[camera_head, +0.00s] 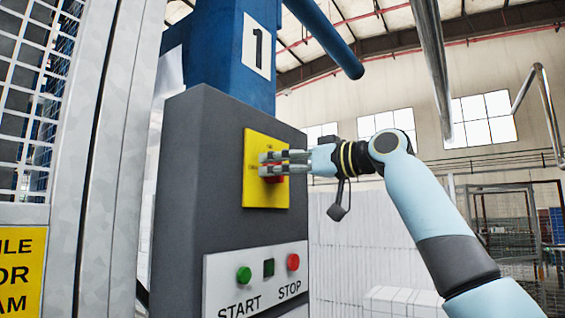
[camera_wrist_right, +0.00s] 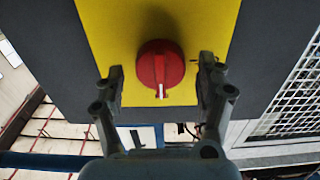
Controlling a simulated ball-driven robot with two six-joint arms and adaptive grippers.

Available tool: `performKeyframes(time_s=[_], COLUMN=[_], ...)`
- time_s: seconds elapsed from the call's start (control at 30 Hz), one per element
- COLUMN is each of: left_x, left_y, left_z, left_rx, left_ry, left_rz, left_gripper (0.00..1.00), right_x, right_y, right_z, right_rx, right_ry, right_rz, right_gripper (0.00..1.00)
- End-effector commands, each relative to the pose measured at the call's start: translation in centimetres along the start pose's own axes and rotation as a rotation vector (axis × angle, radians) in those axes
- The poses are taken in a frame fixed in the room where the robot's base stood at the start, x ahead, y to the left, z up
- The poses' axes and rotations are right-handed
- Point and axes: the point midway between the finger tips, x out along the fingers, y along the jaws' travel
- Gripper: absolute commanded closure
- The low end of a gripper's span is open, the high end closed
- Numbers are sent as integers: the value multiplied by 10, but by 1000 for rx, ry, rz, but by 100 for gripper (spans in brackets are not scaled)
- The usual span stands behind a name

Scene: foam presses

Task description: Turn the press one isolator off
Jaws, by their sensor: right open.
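The press one isolator is a red rotary knob (camera_wrist_right: 160,66) on a yellow plate (camera_head: 254,192), fixed to the dark grey cabinet (camera_head: 205,140) under the number 1 sign (camera_head: 256,45). My right gripper (camera_head: 272,164) is in front of the plate, coming from the right, and partly hides the knob in the head view. In the right wrist view its open fingers (camera_wrist_right: 160,90) stand on either side of the knob, with gaps on both sides. A white mark on the knob points to the bottom of that view. My left gripper is not in view.
Below the isolator a white panel (camera_head: 222,268) carries a green START button (camera_head: 244,274) and a red STOP button (camera_head: 293,262). A mesh guard (camera_head: 30,100) stands at the left. A blue bar (camera_head: 325,40) and a metal pipe (camera_head: 434,70) hang above my right arm.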

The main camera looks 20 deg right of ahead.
Motion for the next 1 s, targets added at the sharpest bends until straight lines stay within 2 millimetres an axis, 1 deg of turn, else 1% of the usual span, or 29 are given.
performKeyframes(time_s=[0.23, 0.67, 0.87, 1.0], left_x=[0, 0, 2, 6], left_y=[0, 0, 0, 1], left_z=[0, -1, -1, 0], left_rx=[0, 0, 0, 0], left_ry=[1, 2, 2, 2], left_rz=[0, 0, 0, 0], left_gripper=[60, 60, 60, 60], right_x=[1, 1, 1, 1], right_y=[0, 0, 0, 0], right_z=[1, 0, 1, 1], right_rx=[0, 0, -12, -51], right_ry=[0, 0, 0, 1], right_rz=[0, 0, 0, 0], right_gripper=[28, 84, 84, 84])
